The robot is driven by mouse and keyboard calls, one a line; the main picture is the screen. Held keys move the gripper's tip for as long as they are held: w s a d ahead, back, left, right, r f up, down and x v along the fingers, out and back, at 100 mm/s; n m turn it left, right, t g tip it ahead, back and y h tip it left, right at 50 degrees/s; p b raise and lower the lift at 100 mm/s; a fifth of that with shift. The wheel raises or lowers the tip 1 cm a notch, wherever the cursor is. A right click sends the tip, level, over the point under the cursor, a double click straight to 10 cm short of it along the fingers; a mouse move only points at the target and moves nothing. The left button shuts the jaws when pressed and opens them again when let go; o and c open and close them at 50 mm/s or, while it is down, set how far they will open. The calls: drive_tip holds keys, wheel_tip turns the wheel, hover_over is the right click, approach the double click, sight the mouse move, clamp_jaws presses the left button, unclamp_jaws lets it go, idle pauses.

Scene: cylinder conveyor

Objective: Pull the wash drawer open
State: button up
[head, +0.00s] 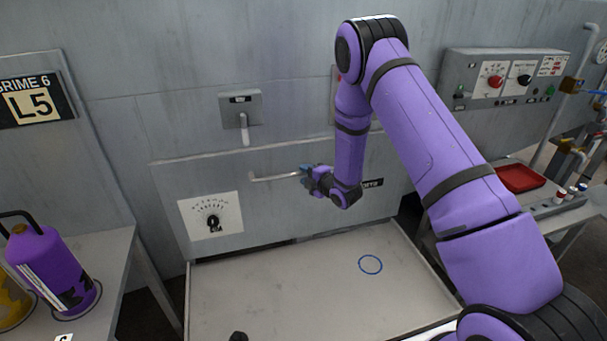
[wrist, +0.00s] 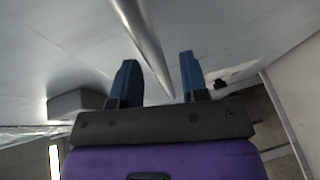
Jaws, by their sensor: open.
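The drawer front (head: 265,215) is a grey metal panel in the middle of the head view, flush with the wall as far as I can tell. A pale horizontal bar handle (head: 272,178) sticks out near its top. My gripper (head: 306,171) is at the handle's right part, with its fingers pointing left. In the wrist view the bar (wrist: 148,45) runs between the two blue fingers (wrist: 158,77), which are apart with gaps on both sides. The handle's right end and part of a black label (head: 372,183) are hidden behind my gripper and arm.
A dial plate (head: 228,205) sits left on the panel, and a lever box (head: 241,100) above it. A grey tray-like surface (head: 290,290) with a blue ring (head: 371,265) lies below. A purple jug (head: 50,265) stands left; a red tray (head: 520,178) lies right.

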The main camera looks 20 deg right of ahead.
drive_tip(key=shift+x, duration=0.8)
drive_tip(key=shift+c, duration=0.2)
clamp_jaws()
